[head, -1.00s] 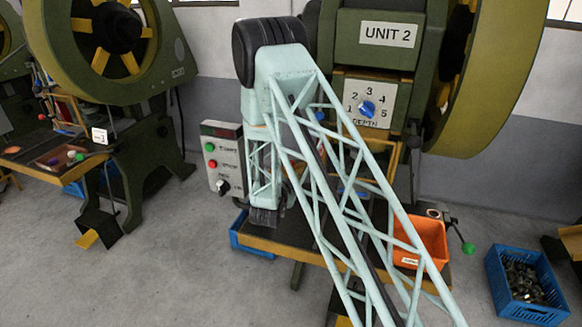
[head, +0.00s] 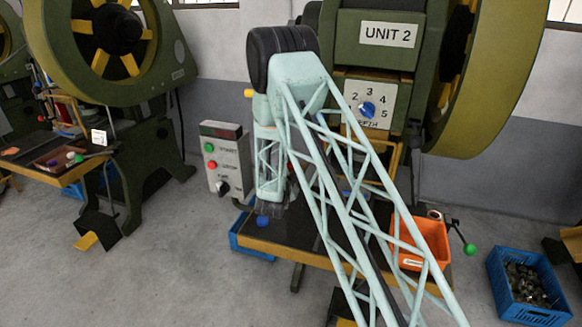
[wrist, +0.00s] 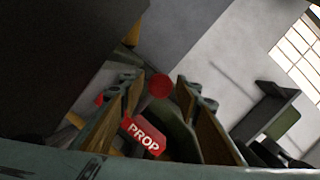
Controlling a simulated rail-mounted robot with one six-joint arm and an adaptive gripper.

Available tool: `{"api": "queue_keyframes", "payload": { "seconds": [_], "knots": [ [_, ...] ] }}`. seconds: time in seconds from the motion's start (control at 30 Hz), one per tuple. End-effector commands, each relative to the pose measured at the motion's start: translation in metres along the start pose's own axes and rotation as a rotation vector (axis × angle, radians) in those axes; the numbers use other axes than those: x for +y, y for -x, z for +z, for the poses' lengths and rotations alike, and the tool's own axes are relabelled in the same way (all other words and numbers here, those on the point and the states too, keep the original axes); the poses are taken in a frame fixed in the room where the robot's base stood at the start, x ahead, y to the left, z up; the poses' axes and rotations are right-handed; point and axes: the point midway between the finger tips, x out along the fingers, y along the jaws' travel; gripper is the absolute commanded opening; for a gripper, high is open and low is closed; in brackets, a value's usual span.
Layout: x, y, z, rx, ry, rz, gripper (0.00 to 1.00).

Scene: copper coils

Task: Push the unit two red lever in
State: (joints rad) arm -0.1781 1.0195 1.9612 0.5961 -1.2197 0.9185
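The unit two machine (head: 375,45) stands behind my arm, marked by its "UNIT 2" plate. My gripper (head: 272,208) hangs in front of its table, left of the dial. In the wrist view my gripper (wrist: 163,100) is open, its two brown-padded fingers spread apart. A round dark red knob (wrist: 160,86) shows in the gap between the fingertips, seemingly a little beyond them; I cannot tell if they touch. A blue knob (head: 262,220) shows just below the gripper there.
A control box (head: 224,160) with green and red buttons stands left of the gripper. A red "PROP" label (wrist: 143,135) lies below the knob. A blue crate (head: 525,290) stands at right.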

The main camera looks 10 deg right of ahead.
Motion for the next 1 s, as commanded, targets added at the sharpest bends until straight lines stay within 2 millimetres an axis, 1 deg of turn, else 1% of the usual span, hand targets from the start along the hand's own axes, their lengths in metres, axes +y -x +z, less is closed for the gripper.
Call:
{"api": "queue_keyframes", "payload": {
  "seconds": [0.03,0.3,0.47,0.57,0.8,0.9,1.0],
  "knots": [
    [0.0,0.0,0.0,0.0,0.0,0.0,0.25],
    [0.0,0.0,0.0,0.0,0.0,0.0,0.02],
    [0.003,0.001,-0.003,0.001,0.001,0.001,0.01],
    [0.008,0.002,-0.011,0.002,0.001,0.002,0.01],
    [0.025,0.005,-0.037,0.001,0.001,0.002,0.01],
    [0.03,0.007,-0.043,0.001,0.001,0.002,0.01],
    [0.032,0.007,-0.045,0.001,0.001,0.003,0.01]
  ]
}}
